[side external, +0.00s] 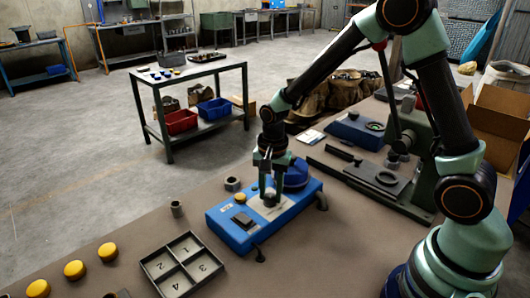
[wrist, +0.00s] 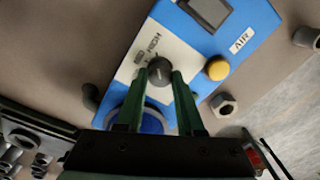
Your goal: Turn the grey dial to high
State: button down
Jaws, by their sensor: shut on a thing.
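The blue box (side external: 238,234) stands on the brown bench below my gripper (side external: 269,192). In the wrist view the box (wrist: 228,42) has a white label panel (wrist: 165,42) with MED and HIGH lettering around a dark grey dial (wrist: 159,66). My gripper (wrist: 160,76) reaches down over the panel, its two green fingers shut on the dial from either side. I cannot make out which mark the dial points to.
A yellow button (wrist: 217,70) and a round blue part (wrist: 151,122) sit on the box near the dial. A hex nut (side external: 232,184) lies behind the box. A numbered tray (side external: 181,265) and yellow caps (side external: 75,269) lie to the left.

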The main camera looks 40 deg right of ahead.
aim_at(272, 196)
jog(key=shift+d+m, duration=0.1)
jog(key=shift+m, duration=0.2)
jog(key=c, duration=0.5)
grip_release()
jog(key=r, duration=1.2)
jog(key=shift+s, duration=0.2)
jog(key=shift+r, duration=0.1)
jog(key=s+r+n+t, duration=0.1)
jog(key=s+r+n, duration=0.1)
jog(key=s+n, duration=0.1)
jog(key=s+d+r+n+t, duration=0.1)
jog(key=s+r+n+t, duration=0.1)
jog(key=s+n, duration=0.2)
jog(key=s+d+r+n+t, duration=0.1)
jog(key=s+r+n+t, duration=0.1)
jog(key=s+r+n, duration=0.1)
jog(key=shift+s+n, duration=0.7)
jog(key=shift+n, duration=0.7)
